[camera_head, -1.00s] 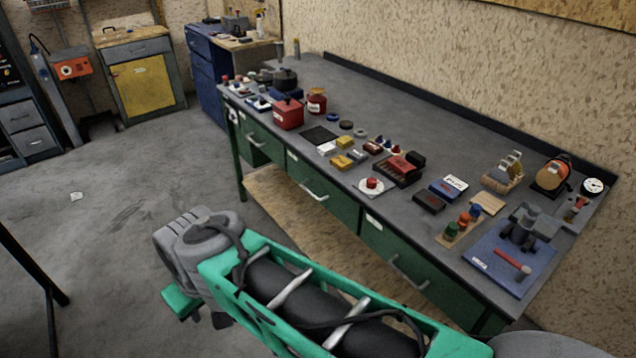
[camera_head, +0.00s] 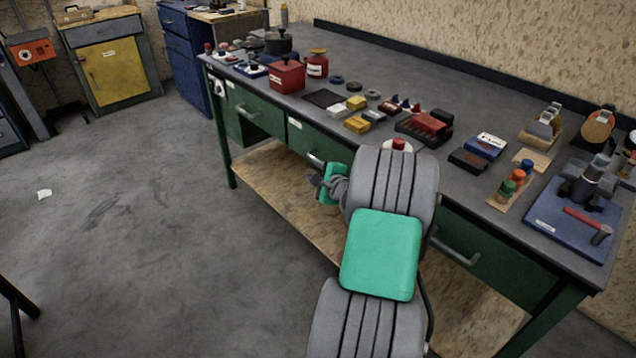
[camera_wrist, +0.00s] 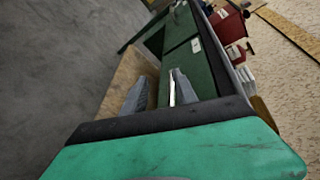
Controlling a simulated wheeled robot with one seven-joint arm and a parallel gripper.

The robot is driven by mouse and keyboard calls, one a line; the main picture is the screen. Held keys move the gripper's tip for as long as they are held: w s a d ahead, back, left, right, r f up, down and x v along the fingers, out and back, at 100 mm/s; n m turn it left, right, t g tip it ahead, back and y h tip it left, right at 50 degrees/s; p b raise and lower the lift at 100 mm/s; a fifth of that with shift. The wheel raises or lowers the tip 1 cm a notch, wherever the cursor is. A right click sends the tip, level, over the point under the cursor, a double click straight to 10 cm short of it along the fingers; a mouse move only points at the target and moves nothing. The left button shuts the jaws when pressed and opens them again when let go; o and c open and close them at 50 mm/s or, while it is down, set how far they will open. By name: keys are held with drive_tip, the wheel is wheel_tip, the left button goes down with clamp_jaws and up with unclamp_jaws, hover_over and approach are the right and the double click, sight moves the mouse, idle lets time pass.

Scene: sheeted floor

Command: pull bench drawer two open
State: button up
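The green bench has drawers along its front. The middle drawer (camera_head: 305,136), taken as drawer two, looks closed, and my arm covers its right part. Its pale handle (camera_head: 315,160) shows just beside my gripper (camera_head: 327,181). In the wrist view my gripper (camera_wrist: 158,82) has its two grey fingers apart. The pale handle (camera_wrist: 172,90) shows between them, close to the right finger, against the green drawer front (camera_wrist: 192,70). I cannot tell whether the fingers touch it or how far they reach around it.
The left drawer (camera_head: 255,112) and right drawer (camera_head: 485,258) have their own handles. The bench top (camera_head: 420,80) carries a red box (camera_head: 287,75), small blocks and a blue board (camera_head: 570,222) with tools. A wooden lower shelf (camera_head: 270,190) runs beneath.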

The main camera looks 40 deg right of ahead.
drive_tip(key=w+d+f, duration=0.1)
drive_tip(key=w+d, duration=0.1)
drive_tip(key=w+d+m+h, duration=0.1)
drive_tip(key=w+d, duration=0.1)
drive_tip(key=w+d+f+m, duration=0.1)
drive_tip(key=d, duration=0.1)
drive_tip(key=shift+w+f+t+h+b, duration=0.3)
drive_tip(key=shift+w, duration=0.1)
drive_tip(key=shift+c, duration=0.3)
clamp_jaws()
drive_tip(key=shift+a, duration=0.1)
idle(0.7)
